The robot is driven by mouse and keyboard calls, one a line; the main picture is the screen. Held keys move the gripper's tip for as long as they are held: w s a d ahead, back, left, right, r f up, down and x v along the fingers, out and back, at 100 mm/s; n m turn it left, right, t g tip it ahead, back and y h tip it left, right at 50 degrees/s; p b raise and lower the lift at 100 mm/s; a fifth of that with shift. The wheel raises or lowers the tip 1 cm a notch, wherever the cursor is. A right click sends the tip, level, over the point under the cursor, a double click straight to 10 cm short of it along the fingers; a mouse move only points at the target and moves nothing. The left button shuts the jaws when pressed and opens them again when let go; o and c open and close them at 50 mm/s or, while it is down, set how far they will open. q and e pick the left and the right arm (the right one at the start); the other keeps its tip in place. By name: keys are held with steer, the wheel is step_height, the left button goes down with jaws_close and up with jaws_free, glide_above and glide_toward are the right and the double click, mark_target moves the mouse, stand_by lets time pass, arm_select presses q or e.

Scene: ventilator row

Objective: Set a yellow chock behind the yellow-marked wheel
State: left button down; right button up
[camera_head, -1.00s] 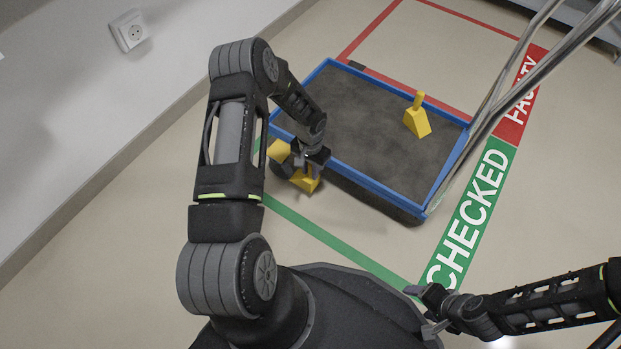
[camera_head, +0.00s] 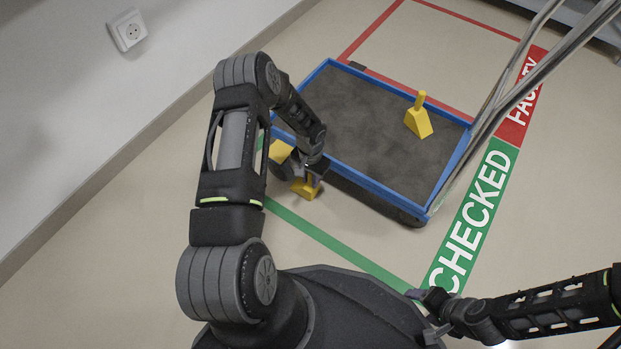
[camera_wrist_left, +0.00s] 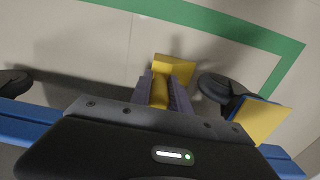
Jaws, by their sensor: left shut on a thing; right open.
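My left gripper (camera_head: 312,179) is shut on the handle of a yellow chock (camera_head: 305,190), low by the near-left corner of the blue-rimmed cart (camera_head: 376,182). In the left wrist view the gripper (camera_wrist_left: 164,88) has the handle between its fingers, and the chock's block (camera_wrist_left: 175,67) lies beyond them. A yellow plate (camera_head: 280,150) marks that cart corner; it also shows in the wrist view (camera_wrist_left: 262,120). The dark wheel (camera_wrist_left: 217,87) beside the plate is close to the chock, with a small gap in the wrist view. Whether the chock touches the floor is unclear. My right gripper (camera_head: 431,312) is open and empty.
A second yellow chock (camera_head: 418,121) stands on the cart's dark deck. Metal handle bars (camera_head: 510,88) rise at the cart's right. Green floor tape (camera_head: 335,240) and a CHECKED label (camera_head: 470,217) border the area. A wall runs along the left; floor in front of the cart is clear.

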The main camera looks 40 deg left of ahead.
arm_select(q)
steer(key=shift+f+b, duration=0.3)
steer(key=shift+f, duration=0.15)
steer(key=c, duration=1.2)
jaws_free()
steer(key=shift+c, duration=0.2)
steer(key=shift+r, duration=0.1)
steer(key=shift+r+p, duration=0.6)
steer(key=shift+p, duration=0.1)
step_height(320, 180, up, 12)
steer(key=p, duration=0.5)
